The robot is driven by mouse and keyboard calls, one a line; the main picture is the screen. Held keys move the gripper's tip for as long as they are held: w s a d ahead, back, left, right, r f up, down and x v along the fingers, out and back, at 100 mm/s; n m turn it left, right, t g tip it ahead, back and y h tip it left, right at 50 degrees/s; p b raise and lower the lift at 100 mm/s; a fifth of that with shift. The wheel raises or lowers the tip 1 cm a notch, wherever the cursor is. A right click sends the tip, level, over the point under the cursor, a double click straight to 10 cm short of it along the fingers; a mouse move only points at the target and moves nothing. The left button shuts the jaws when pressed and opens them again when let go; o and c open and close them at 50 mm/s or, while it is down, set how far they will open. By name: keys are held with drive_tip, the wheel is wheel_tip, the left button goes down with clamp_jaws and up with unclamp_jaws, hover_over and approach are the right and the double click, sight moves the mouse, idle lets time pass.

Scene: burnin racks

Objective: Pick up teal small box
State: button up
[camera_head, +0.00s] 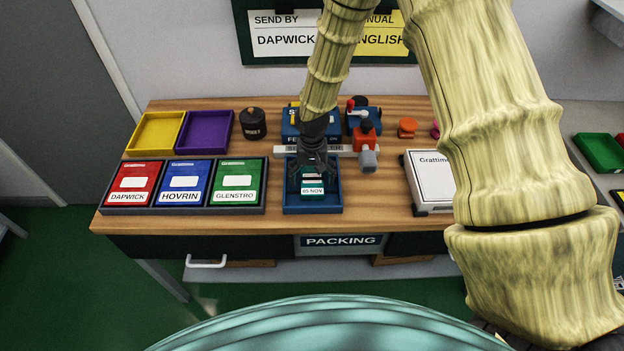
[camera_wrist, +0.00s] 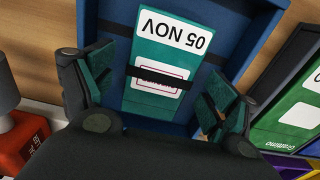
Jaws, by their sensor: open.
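The teal small box (camera_head: 318,182) lies in a blue tray (camera_head: 326,208) near the front middle of the wooden table. In the wrist view the teal box (camera_wrist: 145,102) shows a white "05 NOV" label, a red-framed label and a black band. My gripper (camera_head: 313,166) is just over the box, pointing down, and hides part of it. In the wrist view my open gripper (camera_wrist: 160,97) has one finger on either side of the box; I cannot tell whether they touch it. The blue tray (camera_wrist: 258,32) surrounds the box there.
Red (camera_head: 131,197), blue (camera_head: 183,197) and green (camera_head: 235,197) labelled bins stand left of the tray. Yellow (camera_head: 155,133) and purple (camera_head: 204,133) trays lie behind them. A red-and-grey tool (camera_head: 366,142) stands behind right; a white "Grattime" box (camera_head: 430,178) lies to the right.

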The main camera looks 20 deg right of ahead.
drive_tip(key=shift+f, duration=0.35)
drive_tip(key=c, duration=1.3)
drive_tip(key=shift+o, duration=0.2)
drive_tip(key=shift+r, duration=0.2)
